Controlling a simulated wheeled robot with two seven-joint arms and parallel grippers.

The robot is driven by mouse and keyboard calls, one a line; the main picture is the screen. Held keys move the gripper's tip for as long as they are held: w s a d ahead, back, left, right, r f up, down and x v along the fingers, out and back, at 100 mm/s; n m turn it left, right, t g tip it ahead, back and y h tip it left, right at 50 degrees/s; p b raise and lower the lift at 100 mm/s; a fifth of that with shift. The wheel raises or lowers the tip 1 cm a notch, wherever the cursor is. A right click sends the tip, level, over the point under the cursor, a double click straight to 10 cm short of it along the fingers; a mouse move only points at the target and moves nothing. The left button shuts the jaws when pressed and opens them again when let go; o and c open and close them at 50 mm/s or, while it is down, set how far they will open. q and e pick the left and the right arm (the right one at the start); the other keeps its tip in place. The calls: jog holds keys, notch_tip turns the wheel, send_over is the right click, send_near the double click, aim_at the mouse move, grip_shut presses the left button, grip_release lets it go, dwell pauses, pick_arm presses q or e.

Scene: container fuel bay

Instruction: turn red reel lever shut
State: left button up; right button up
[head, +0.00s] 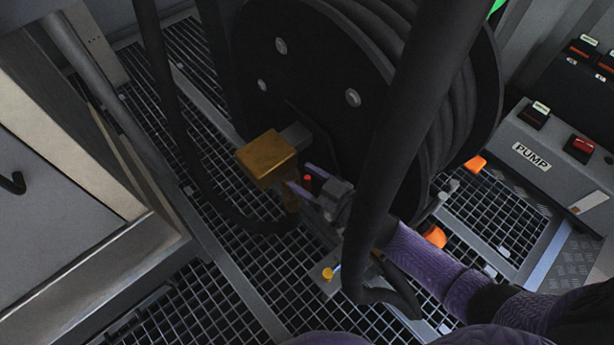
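The red reel lever (308,182) shows as a small red piece low in front of the hose reel (325,110), just right of a brass block (266,158). My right gripper (307,181) reaches in from the lower right, under a thick dark hose. Its two fingers stand apart, one on each side of the red piece, with dark gaps showing. I cannot tell whether either finger touches it. Most of the lever is hidden by the gripper. My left gripper is out of view.
A thick black hose (405,120) hangs in front of the reel and across my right arm. Another hose (180,130) loops at the left. A yellow knob (327,273) sits below. A panel marked PUMP (533,156) stands right, a cabinet (60,220) left. Grating covers the floor.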

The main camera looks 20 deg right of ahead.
grip_shut()
dwell(1.2)
